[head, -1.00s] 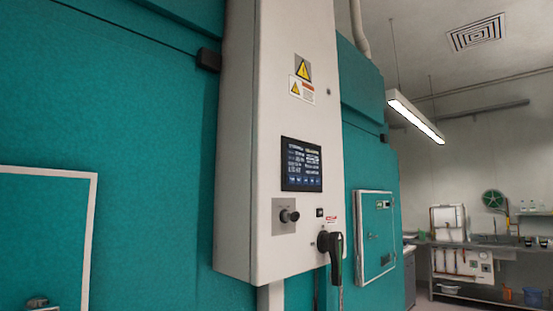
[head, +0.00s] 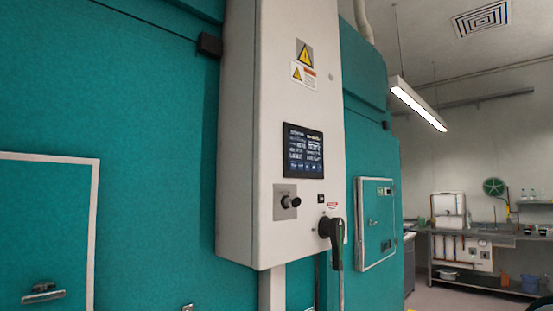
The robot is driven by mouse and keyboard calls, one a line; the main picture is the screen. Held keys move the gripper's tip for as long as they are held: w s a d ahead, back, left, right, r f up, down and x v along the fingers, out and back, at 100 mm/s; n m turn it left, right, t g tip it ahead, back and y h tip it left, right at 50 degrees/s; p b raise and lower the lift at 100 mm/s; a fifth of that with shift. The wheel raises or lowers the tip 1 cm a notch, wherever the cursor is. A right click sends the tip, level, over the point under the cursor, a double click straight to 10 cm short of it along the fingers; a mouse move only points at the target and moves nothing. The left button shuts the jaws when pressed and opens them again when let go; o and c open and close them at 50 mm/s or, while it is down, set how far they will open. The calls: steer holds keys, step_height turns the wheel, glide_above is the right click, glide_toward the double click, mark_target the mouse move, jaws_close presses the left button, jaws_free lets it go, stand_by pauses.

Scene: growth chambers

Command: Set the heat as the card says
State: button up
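A pale control cabinet (head: 265,130) stands out from the teal chamber wall in the head view. On its front is a dark display screen (head: 303,151) with small lit text, too small to read. Below the screen sits a round black knob (head: 291,202) on a square metal plate. To its lower right is a larger black handle (head: 333,240), its grip hanging down. I cannot make out a card with settings; only yellow warning labels (head: 304,55) show above the screen. My gripper is not in view.
A framed door with a metal latch (head: 43,293) is at the lower left. A small white-framed hatch (head: 376,222) is right of the cabinet. A bench with equipment (head: 480,235) stands at the far right, with open floor before it.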

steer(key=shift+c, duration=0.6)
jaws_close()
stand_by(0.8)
